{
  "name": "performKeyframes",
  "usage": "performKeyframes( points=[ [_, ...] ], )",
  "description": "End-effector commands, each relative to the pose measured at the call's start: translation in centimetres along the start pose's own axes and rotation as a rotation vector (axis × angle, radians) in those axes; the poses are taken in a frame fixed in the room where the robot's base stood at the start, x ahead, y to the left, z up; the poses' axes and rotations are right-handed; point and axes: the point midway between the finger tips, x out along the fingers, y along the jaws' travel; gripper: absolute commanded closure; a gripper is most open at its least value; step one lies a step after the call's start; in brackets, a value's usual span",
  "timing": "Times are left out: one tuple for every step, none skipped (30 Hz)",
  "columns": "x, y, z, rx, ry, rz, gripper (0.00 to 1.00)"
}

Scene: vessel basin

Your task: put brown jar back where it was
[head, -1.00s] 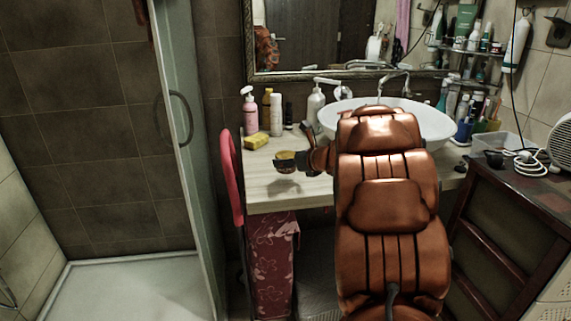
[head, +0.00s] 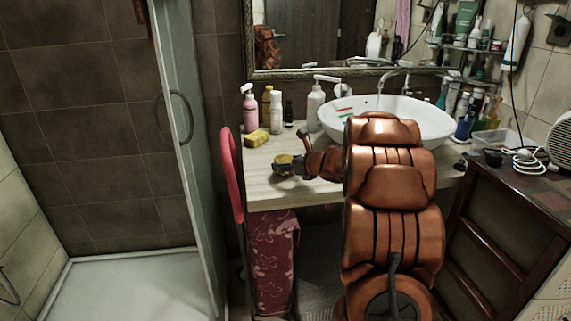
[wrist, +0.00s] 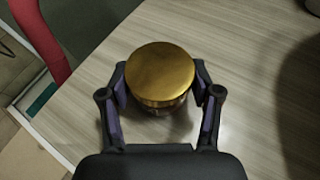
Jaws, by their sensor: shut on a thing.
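The brown jar (wrist: 160,78) has a round gold-coloured lid that fills the middle of the wrist view. In the head view the jar (head: 284,159) is small, at the end of my arm over the left part of the wooden countertop (head: 262,188). My gripper (wrist: 160,88) is shut on the jar, one finger on each side below the lid. The jar looks upright and at or just above the countertop; I cannot tell if it touches. Its lower body is mostly hidden by the lid.
A white basin (head: 420,115) is to the right. A red chair (head: 231,170) stands at the counter's left edge. The counter's front left is clear.

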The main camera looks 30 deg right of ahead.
Motion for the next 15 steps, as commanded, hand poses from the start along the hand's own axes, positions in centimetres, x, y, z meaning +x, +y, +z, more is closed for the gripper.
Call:
performKeyframes(
  points=[
    [0.00,-0.01,0.00,0.000,-0.001,0.000,0.78],
    [0.03,-0.02,-0.06,0.000,-0.001,0.000,0.78],
    [0.06,-0.02,-0.15,0.000,-0.001,0.000,0.78],
    [0.09,-0.02,-0.20,0.000,-0.001,0.000,0.78],
    [0.10,-0.02,-0.24,0.000,-0.001,0.000,0.78],
    [0.13,-0.02,-0.29,0.000,-0.001,0.000,0.78],
    [0.14,-0.02,-0.32,0.000,-0.001,0.000,0.78],
    [0.10,-0.01,-0.22,0.000,-0.001,0.000,0.34],
    [0.09,0.00,-0.19,0.000,-0.001,0.000,0.30],
    [0.09,-0.01,-0.19,0.000,-0.001,0.000,0.27],
    [0.09,-0.01,-0.19,0.000,-0.001,0.000,0.23],
    [0.09,-0.01,-0.19,0.000,-0.001,0.000,0.19],
    [0.09,-0.01,-0.20,0.000,-0.001,0.000,0.16],
    [0.09,-0.01,-0.21,0.000,-0.001,0.000,0.13],
    [0.09,-0.01,-0.21,0.000,-0.001,0.000,0.12]
  ],
)
